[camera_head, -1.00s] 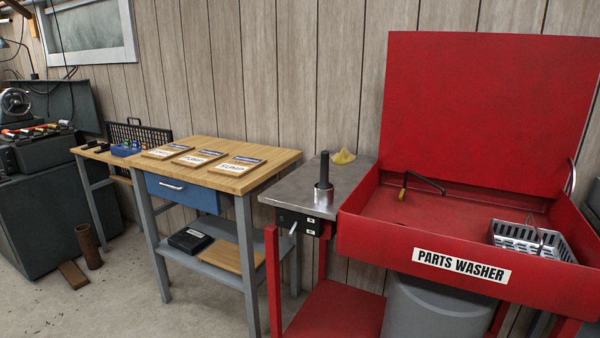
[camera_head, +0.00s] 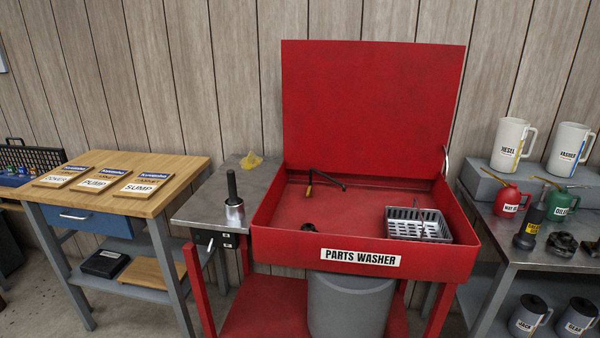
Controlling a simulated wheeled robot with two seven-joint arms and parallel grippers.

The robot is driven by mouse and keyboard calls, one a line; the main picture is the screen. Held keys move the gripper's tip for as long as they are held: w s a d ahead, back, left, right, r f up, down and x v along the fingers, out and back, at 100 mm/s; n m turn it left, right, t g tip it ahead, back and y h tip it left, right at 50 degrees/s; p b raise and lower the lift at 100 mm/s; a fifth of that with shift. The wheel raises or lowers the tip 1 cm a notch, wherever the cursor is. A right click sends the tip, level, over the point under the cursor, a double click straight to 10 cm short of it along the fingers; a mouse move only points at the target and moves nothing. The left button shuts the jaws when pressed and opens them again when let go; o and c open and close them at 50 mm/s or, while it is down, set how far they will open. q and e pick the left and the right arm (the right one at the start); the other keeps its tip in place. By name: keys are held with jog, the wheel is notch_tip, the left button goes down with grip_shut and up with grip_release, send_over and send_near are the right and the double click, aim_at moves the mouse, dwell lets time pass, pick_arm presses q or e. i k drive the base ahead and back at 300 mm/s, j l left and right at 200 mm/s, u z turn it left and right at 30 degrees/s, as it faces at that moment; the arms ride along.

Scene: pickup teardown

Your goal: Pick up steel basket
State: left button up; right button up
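The steel basket (camera_head: 418,232) is a grey, slotted, open-topped basket with a thin handle. It sits inside the red parts washer's basin, toward the right. The parts washer (camera_head: 282,246) has a raised red lid behind the basin and a label on its front. Neither of my grippers shows in this view.
A black hose with a yellowish tip (camera_head: 308,188) and a small dark part (camera_head: 308,227) are in the basin. A steel side table (camera_head: 204,204) holds a black-handled tool. A wooden bench (camera_head: 186,172) stands left. A right bench (camera_head: 500,240) carries jugs and oil cans.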

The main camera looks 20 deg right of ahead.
aim_at(400, 223)
jog(key=z, duration=1.35)
